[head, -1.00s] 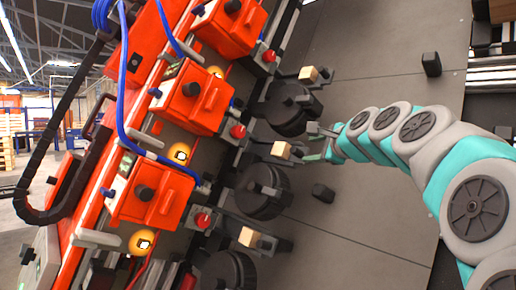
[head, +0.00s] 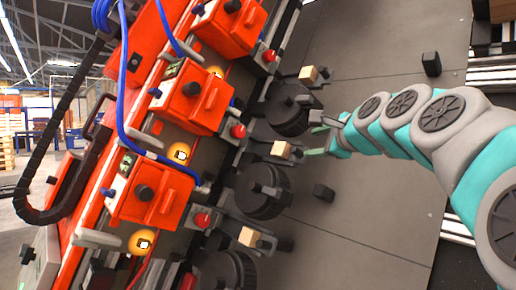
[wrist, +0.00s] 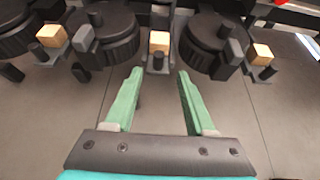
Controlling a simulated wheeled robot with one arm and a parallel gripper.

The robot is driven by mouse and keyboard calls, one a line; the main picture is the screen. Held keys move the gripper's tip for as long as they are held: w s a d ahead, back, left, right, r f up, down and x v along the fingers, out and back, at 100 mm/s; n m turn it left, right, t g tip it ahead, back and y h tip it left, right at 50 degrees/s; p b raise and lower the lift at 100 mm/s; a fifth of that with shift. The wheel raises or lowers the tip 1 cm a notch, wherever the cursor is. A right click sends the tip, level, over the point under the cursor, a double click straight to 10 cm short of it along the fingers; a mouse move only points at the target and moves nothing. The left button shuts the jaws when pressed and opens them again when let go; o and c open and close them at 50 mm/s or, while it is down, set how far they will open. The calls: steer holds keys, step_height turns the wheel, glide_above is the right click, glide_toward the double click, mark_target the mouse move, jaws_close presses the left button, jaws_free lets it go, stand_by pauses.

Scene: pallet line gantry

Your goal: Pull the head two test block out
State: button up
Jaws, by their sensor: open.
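Three pale wooden blocks sit in dark holders along the machine's edge. The middle wooden block (head: 281,149), beside the middle orange head, seems to be the head two test block; I cannot read a number. It also shows in the wrist view (wrist: 159,41), upright in its holder, ahead of and roughly centred between my fingers. My gripper (head: 318,135) is open and empty, just to the right of this block in the head view and apart from it. In the wrist view my gripper (wrist: 160,80) shows two green fingers spread wide, their tips short of the block.
Black round drums (head: 261,190) flank the middle block closely. Other wooden blocks stand at the upper holder (head: 308,73) and lower holder (head: 249,237). Orange heads (head: 150,190) with knobs and blue hoses line the machine. The grey floor plate (head: 365,215) is mostly clear.

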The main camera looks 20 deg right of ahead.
steer(key=s, duration=0.1)
steer(key=s+a+r, duration=0.1)
steer(key=s+a, duration=0.1)
steer(key=s, duration=0.1)
steer(key=shift+a+r, duration=0.1)
steer(key=shift+r, duration=0.3)
steer(key=shift+w, duration=0.1)
steer(key=s+a+f+n+g+y, duration=0.1)
steer(key=s+a+f+n+g, duration=0.2)
steer(key=a+f, duration=0.45)
steer(key=a+f+n+g+y, duration=0.1)
steer(key=a+f+n+g, duration=0.3)
steer(key=f, duration=0.7)
steer(key=s+a+f+n+g+y, duration=0.1)
steer(key=s+a+f+n, duration=0.1)
steer(key=a+f+n, duration=0.55)
steer(key=s+f+n+g+h, duration=0.2)
steer(key=s+f+n+g, duration=0.7)
steer(key=s+f, duration=1.3)
steer(key=shift+s+a, duration=0.4)
steer(key=shift+s, duration=0.5)
